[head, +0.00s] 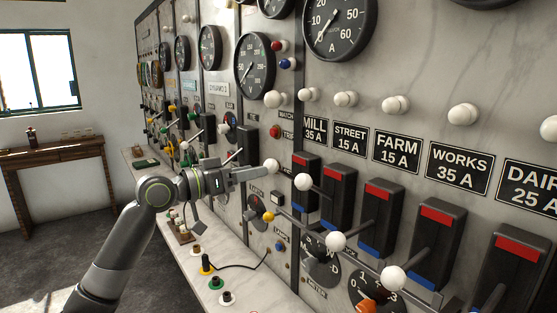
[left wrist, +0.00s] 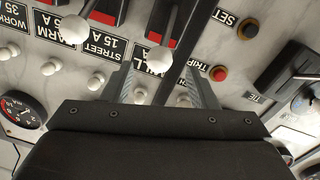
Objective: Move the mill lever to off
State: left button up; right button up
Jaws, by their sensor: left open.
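The mill switch (head: 306,178) is a dark upright box with a red patch on its upper part, under the MILL 35 A label (head: 315,131). A white ball knob (head: 271,166), which looks like the mill lever's, is at my left fingertips. My left gripper (head: 264,173) is open. In the left wrist view the fingers (left wrist: 158,78) point at the panel, and the white knob (left wrist: 159,59) on its dark stem shows between the tips, partly over the MILL label. I cannot tell whether a finger touches it. My right gripper is out of view.
The street lever's white knob (head: 303,182) is close on the right. The farm (head: 378,212) and works (head: 436,240) switches stand farther right. A yellow-knobbed handle (head: 268,216) sticks out below my gripper. The marble ledge (head: 240,268) carries several coloured posts.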

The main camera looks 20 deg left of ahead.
aim_at(284, 173)
pick_arm(q)
jog(key=p+x, duration=0.3)
jog(key=x, duration=0.5)
grip_shut()
